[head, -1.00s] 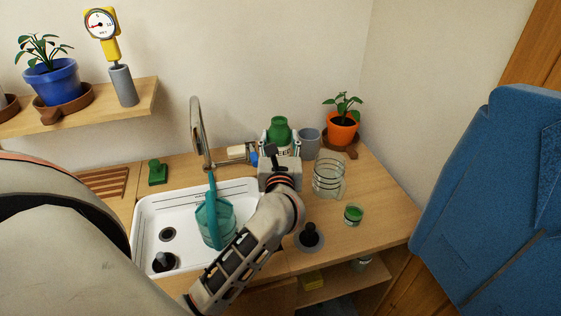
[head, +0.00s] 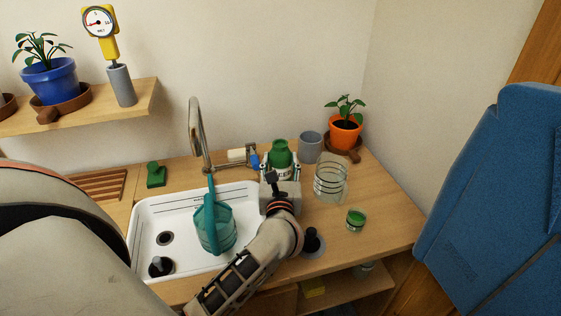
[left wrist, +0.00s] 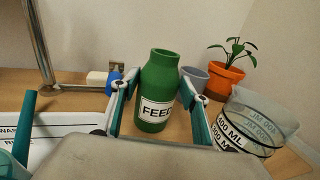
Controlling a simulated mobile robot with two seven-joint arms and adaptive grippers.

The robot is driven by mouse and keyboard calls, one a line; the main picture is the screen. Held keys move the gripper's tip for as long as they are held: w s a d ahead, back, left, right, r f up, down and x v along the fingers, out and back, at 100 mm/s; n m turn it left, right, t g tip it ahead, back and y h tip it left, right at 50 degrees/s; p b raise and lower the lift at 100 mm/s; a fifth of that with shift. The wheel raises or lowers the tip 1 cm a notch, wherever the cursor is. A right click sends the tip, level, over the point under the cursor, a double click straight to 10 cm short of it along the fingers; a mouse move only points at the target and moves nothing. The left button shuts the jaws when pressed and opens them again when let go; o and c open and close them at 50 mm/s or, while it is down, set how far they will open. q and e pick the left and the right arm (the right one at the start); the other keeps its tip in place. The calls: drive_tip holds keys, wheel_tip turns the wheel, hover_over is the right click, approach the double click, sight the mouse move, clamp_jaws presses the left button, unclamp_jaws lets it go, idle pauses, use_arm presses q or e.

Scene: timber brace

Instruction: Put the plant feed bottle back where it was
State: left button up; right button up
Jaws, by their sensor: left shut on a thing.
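The plant feed bottle (head: 281,155) is green with a white FEED label and an open, uncapped mouth. It stands upright between the fingers of my left gripper (head: 280,172), which is shut on it at the counter's back, right of the sink. In the left wrist view the bottle (left wrist: 157,90) fills the space between the two fingers (left wrist: 157,108). My right gripper is out of view.
A grey cup (head: 310,147), an orange potted plant (head: 345,132) and a clear measuring jug (head: 330,178) stand right of the bottle. A small green-filled cup (head: 355,219) is nearer. The sink (head: 150,222) holds a teal watering can (head: 213,228). The tap (head: 197,130) rises behind.

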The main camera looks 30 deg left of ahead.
use_arm(q)
drive_tip(key=o, duration=1.4)
drive_tip(key=shift+r, duration=0.2)
drive_tip(key=v, duration=1.2)
